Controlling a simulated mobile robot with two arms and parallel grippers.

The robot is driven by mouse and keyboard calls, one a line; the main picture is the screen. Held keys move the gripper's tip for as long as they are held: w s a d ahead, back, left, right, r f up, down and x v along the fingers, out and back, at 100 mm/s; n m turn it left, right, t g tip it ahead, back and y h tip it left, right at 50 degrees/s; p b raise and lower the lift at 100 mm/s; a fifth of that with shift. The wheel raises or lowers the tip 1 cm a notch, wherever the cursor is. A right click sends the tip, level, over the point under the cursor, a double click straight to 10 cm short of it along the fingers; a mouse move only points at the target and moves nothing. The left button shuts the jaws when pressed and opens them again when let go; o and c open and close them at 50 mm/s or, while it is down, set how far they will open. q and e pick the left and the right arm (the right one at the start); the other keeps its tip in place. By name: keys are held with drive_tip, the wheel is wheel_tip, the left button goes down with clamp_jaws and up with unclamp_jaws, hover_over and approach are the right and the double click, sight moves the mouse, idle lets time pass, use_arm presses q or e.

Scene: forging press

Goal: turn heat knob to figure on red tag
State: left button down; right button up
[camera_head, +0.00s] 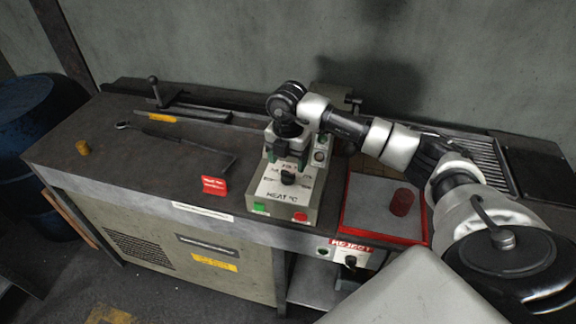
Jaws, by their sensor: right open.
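A grey control box marked HEAT °C (275,207) stands near the front edge of the dark bench. Its black heat knob (288,178) sits on the sloping face, with small dial marks around it that I cannot read. My right gripper (290,160) is open, pointing down just above and behind the knob. I cannot tell whether the fingers touch the knob. The red tag (214,185) stands on the bench to the left of the box; its white writing is too small to read. My left gripper is not in view.
A green button (260,208) and a red button (300,216) sit low on the box. To the right is a red-rimmed tray (375,236) with a dark red cylinder (402,202).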

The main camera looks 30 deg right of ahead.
sight(288, 172)
drive_tip(key=shift+f, duration=1.9)
drive_tip(key=c, duration=0.9)
